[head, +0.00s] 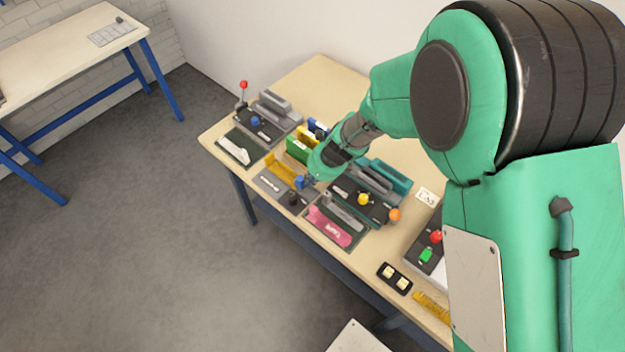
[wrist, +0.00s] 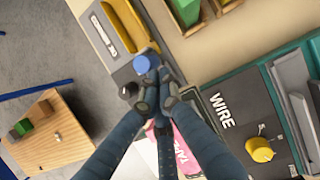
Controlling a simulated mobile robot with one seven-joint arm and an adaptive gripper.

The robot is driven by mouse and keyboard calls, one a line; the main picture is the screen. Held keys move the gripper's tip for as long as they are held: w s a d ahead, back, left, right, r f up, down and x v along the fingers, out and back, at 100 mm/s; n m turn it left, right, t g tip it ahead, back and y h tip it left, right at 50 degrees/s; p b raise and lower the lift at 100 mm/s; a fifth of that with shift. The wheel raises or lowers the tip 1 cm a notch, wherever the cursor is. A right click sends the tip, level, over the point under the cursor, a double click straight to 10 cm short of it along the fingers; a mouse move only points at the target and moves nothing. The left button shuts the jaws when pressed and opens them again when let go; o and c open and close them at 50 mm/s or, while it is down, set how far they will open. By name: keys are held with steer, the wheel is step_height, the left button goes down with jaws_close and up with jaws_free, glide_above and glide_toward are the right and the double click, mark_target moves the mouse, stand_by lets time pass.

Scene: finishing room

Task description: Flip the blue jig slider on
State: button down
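A blue knob (head: 299,182) stands at the near right end of the yellow piece (head: 284,168) on a grey plate, with a black knob (head: 293,199) close by. In the wrist view the blue knob (wrist: 146,63) is just beyond the fingertips. My gripper (head: 311,177) reaches down beside it; in the wrist view its fingers (wrist: 158,95) converge and look closed. Touch with the knob cannot be told. Another blue knob (head: 255,120) sits on a dark panel at the table's far left. Which of these is the jig slider is not readable.
A pink piece (head: 330,226) lies right of the grey plate. A dark panel with a yellow knob (head: 363,199) and orange knob (head: 394,214) is behind it. Green block (head: 298,149) is behind the yellow piece. A red-tipped lever (head: 243,86) rises at left.

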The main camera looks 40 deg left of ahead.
steer(key=shift+a+r, duration=0.3)
steer(key=shift+w+d+r+p, duration=0.1)
steer(key=shift+d+r+p, duration=0.1)
steer(key=shift+r+p, duration=0.4)
steer(key=p+v, duration=0.6)
steer(key=v, duration=0.2)
steer(key=shift+d+p, duration=0.35)
steer(key=shift+d, duration=0.1)
